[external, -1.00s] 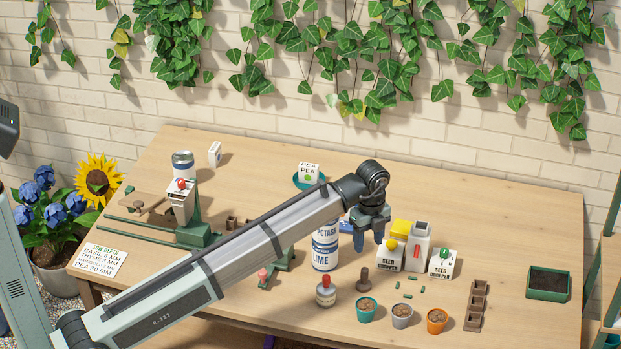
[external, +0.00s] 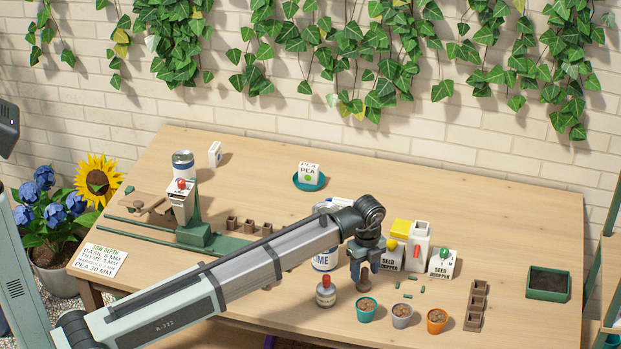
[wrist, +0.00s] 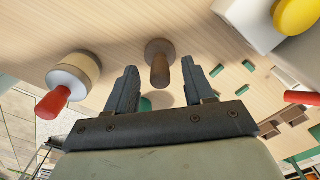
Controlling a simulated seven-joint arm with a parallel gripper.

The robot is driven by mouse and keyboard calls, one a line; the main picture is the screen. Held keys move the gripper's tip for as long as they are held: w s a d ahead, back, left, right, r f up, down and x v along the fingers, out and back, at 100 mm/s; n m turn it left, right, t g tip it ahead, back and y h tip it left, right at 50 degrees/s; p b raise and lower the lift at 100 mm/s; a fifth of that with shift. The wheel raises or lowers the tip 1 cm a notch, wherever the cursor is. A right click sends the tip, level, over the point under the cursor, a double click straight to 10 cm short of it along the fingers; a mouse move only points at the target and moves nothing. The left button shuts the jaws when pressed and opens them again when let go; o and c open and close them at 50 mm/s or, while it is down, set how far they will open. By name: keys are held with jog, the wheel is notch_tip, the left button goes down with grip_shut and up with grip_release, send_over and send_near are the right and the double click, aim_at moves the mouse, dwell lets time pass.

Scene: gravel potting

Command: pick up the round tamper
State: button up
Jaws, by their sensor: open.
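The round tamper (external: 365,286) is a small brown piece with a round disc and a stem, standing on the table left of the seed hoppers. In the wrist view the tamper (wrist: 160,65) lies between the two fingers of my gripper (wrist: 160,88), near their tips. My gripper (external: 364,272) is open and points down over the tamper in the external view, partly covering its top. I cannot tell whether the fingers touch it.
Pots, such as the teal pot (external: 366,311), stand in front. Seed hoppers (external: 442,262) stand to the right, with small green pieces (external: 403,296) on the table. A lime can (external: 324,262) is behind.

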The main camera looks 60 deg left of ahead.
notch_tip(320, 180, down, 2)
jog(key=shift+c, duration=0.2)
grip_shut()
dwell(0.4)
